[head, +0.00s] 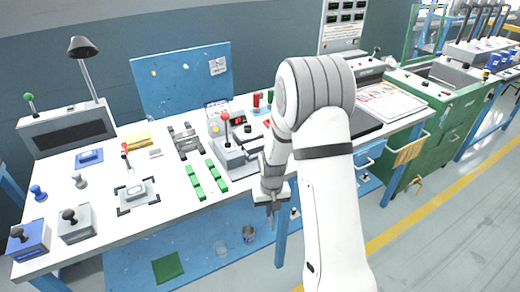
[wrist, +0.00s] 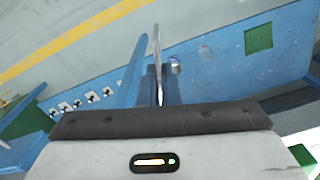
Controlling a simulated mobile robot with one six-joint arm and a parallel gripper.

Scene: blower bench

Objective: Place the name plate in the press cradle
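My gripper (head: 272,203) points down in front of the bench's front edge, over the floor side. In the wrist view its two dark fingers (wrist: 161,86) are closed on a thin, light grey strip, which looks like the name plate (wrist: 157,50) seen edge-on. It sticks out past the fingertips. A grey press with a red ball lever (head: 237,150) stands on the bench, up and left of the gripper. Its cradle is not clearly made out. A small grey block inside black corner marks (head: 135,189) sits further left.
The white bench top (head: 100,170) also carries green rails (head: 206,178), a grey slotted fixture (head: 185,141), and joystick boxes (head: 76,222). A blue lower shelf (head: 200,265) holds cans and a green mat (head: 168,267). A green cabinet (head: 440,120) stands right. Open floor lies right.

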